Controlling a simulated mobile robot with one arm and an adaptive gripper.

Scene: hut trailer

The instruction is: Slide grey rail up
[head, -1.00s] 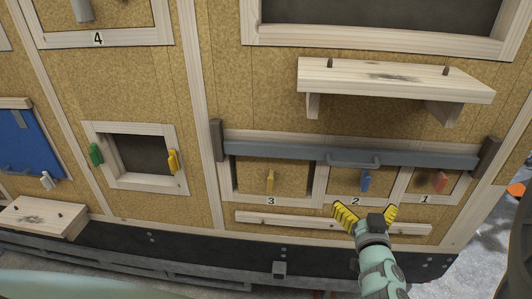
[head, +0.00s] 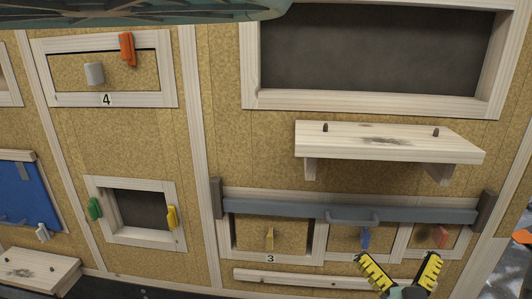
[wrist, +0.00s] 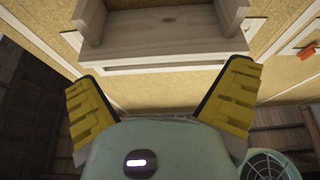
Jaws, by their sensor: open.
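The grey rail (head: 285,205) is a long bar lying across the tops of compartments 3, 2 and 1 in the head view. Its ends sit at dark grey brackets. A grey handle (head: 352,216) sticks out near its middle. My gripper (head: 400,262) is open and empty, with its yellow fingers spread apart. It is below and to the right of the handle, apart from it in the picture. In the wrist view my gripper (wrist: 161,78) also shows wide open with nothing between the fingers. I cannot make out the rail there.
A wooden shelf (head: 385,140) with two pegs juts out above the rail. Yellow (head: 269,238), blue (head: 365,237) and red (head: 441,236) knobs are below the rail. A wooden strip (head: 300,279) runs beneath. Pale wooden parts (wrist: 160,37) fill the upper wrist view.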

